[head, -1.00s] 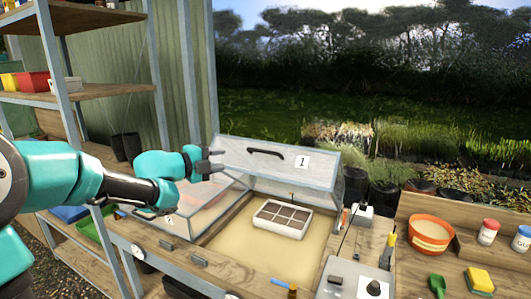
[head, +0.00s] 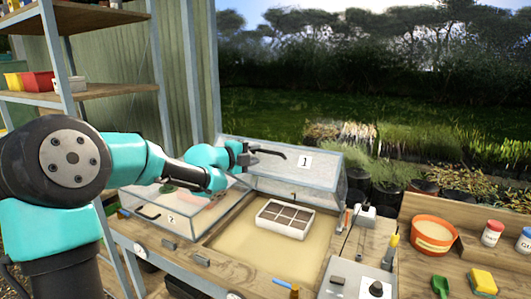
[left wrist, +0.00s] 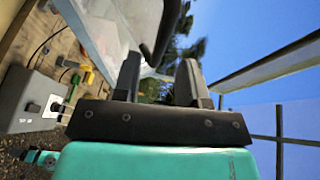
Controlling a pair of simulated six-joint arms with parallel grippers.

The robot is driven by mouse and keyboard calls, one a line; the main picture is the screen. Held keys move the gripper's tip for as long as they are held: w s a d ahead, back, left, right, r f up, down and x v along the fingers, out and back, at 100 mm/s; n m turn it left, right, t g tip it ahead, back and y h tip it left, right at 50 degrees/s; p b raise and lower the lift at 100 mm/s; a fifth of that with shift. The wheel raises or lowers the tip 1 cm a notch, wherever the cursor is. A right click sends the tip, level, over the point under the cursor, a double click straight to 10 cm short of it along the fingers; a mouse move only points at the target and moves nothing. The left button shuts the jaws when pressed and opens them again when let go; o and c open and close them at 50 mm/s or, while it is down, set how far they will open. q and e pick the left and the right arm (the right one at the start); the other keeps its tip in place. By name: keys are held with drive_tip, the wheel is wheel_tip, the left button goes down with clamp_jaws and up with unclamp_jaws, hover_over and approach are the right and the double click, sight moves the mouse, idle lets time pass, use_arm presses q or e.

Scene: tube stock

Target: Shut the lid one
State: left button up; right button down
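Lid one (head: 325,165), a clear panel with a grey frame and a "1" label, stands raised at the back of its cold frame. Its black handle (head: 277,153) is on the upper part. My left gripper (head: 255,153) is at the handle's left end. In the left wrist view the handle (left wrist: 165,32) runs just beyond and between the two fingertips (left wrist: 160,75), which are apart. Whether they touch it I cannot tell.
Under lid one, a white seed tray (head: 286,218) sits on sand. Lid two (head: 150,200) lies shut to the left, below my left arm. A grey control box (head: 355,280) stands at front right. An orange pot (head: 433,235) is farther right.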

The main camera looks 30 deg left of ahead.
sight(264, 152)
use_arm(q)
drive_tip(key=x, duration=0.5)
drive_tip(key=shift+w+d, duration=0.1)
drive_tip(key=shift+w, duration=0.05)
drive_tip(key=shift+c, duration=0.4)
clamp_jaws()
